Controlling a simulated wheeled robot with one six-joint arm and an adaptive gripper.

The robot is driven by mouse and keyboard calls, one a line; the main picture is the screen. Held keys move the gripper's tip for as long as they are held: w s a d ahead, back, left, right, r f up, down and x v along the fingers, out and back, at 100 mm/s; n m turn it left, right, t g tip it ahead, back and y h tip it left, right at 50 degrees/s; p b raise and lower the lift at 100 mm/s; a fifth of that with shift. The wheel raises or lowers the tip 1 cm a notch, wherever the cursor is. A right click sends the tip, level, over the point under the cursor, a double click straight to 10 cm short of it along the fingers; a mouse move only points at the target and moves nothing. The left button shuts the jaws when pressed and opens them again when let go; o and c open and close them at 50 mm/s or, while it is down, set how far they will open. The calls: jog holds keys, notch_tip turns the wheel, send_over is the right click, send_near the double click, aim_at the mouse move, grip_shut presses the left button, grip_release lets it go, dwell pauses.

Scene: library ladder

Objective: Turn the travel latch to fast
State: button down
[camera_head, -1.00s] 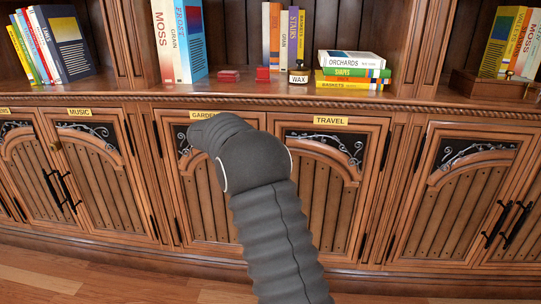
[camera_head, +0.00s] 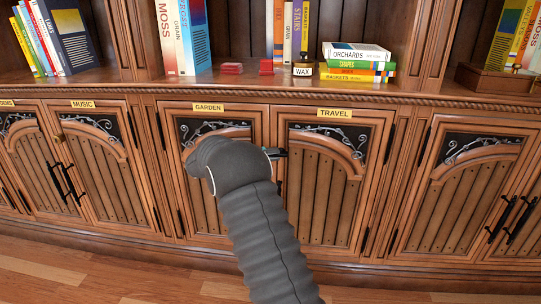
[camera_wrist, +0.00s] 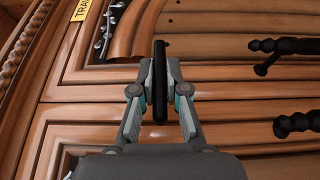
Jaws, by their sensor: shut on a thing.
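The travel latch is a slim black bar (camera_wrist: 160,82) standing between my fingers in the wrist view. My gripper (camera_wrist: 160,92) is shut on it, with one finger pad on each side. In the head view a dark piece of the latch area (camera_head: 277,153) shows just right of my wrist, near the line between the garden and travel doors. My arm hides most of that place and the fingertips there. The travel door (camera_head: 325,190) carries a yellow TRAVEL label (camera_head: 335,113) above it, and it looks closed.
Black door handles (camera_wrist: 285,45) stick out on the right side of the wrist view, clear of my fingers. The garden door (camera_head: 200,205) is left of the travel door. A shelf with books (camera_head: 355,62) and a small WAX jar (camera_head: 302,70) is above.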

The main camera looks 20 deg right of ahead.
dwell(0.3)
jog(key=c, duration=1.2)
grip_release()
jog(key=shift+d, duration=0.1)
jog(key=a, duration=0.4)
jog(key=w+a, duration=0.1)
jog(key=a, duration=0.7)
jog(key=shift+w+f, duration=0.15)
jog(key=shift+w, duration=0.25)
